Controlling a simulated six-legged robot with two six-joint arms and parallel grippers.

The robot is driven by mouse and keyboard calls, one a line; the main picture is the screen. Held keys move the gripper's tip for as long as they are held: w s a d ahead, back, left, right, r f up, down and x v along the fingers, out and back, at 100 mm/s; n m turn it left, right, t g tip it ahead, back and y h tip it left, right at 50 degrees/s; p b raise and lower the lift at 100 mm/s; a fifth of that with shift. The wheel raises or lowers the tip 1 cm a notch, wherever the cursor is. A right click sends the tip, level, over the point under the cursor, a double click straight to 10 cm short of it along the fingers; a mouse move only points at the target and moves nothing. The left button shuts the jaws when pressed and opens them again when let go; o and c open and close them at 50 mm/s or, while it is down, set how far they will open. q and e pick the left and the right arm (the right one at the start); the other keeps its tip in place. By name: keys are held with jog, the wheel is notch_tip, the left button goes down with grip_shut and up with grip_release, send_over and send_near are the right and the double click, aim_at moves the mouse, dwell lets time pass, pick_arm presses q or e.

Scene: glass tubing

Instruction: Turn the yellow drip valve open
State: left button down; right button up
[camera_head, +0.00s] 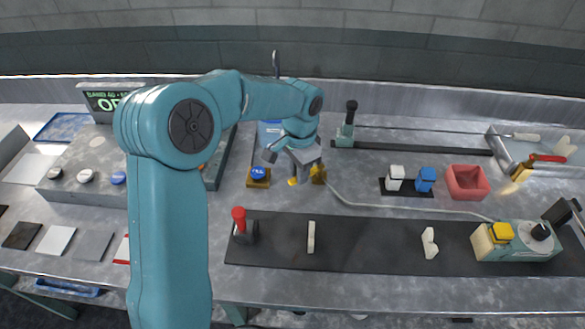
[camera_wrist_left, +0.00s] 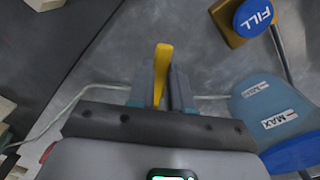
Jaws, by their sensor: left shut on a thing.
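The yellow drip valve's lever (camera_wrist_left: 162,66) stands between the two fingers of my left gripper (camera_wrist_left: 162,92) in the left wrist view, and the fingers are shut on it. In the head view my left gripper (camera_head: 303,171) reaches down at the middle of the bench, with a bit of bright yellow (camera_head: 292,181) at its tip. A darker yellow piece (camera_head: 318,174) shows just to its right. The gripper hides most of the valve, so I cannot tell how far it is turned. My right gripper is not in view.
A blue FILL button (camera_head: 258,174) on a yellow base sits just left of the gripper. A blue vessel with MAX labels (camera_wrist_left: 268,104) stands close by. A thin tube (camera_head: 400,208) runs right. A dark mat (camera_head: 370,250) with a red-knobbed lever (camera_head: 239,216) lies in front.

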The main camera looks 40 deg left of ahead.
pick_arm(q)
jog(key=d+n, duration=0.1)
jog(key=n, duration=0.1)
jog(key=d+n+b, duration=0.1)
jog(key=n, duration=0.1)
jog(key=shift+s+d, duration=0.1)
jog(key=shift+d, duration=0.2)
jog(key=shift+w+d+n+b, duration=0.25)
jog(key=shift+d+n, duration=0.4)
jog(key=shift+n, duration=0.65)
jog(key=shift+w+d+n+b, duration=0.2)
jog(key=shift+d+n, duration=0.4)
jog(key=shift+n, duration=0.7)
jog(key=c, duration=1)
grip_release()
jog(key=shift+c, duration=0.2)
notch_tip(320, 180, up, 16)
jog(key=p, duration=0.1)
jog(key=shift+r+p, duration=0.2)
jog(key=shift+p, duration=0.15)
